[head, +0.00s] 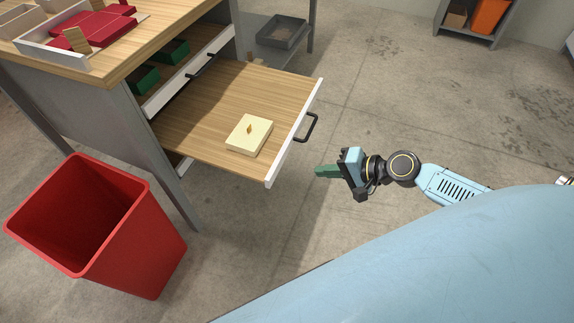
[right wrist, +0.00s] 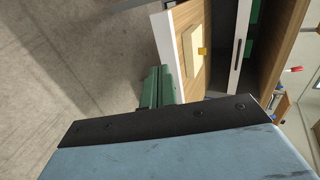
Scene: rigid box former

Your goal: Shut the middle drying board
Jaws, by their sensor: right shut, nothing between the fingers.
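The middle drying board (head: 205,112) is a wooden pull-out board with a white front edge and a black handle (head: 308,128). It is pulled far out of the bench. A cream box (head: 249,135) with a small brown mark lies on it near the front. My right gripper (head: 322,171) is shut and empty, in front of the board's white front and apart from it, below and right of the handle in the head view. In the right wrist view its green fingers (right wrist: 158,88) are together beside the white front (right wrist: 168,50). My left gripper is not in view.
Another board (head: 185,72) above holds green boxes (head: 172,52) and stands slightly out. A red bin (head: 75,215) stands on the floor at left. Red pieces and trays lie on the bench top (head: 120,62). A grey tray (head: 282,32) sits behind.

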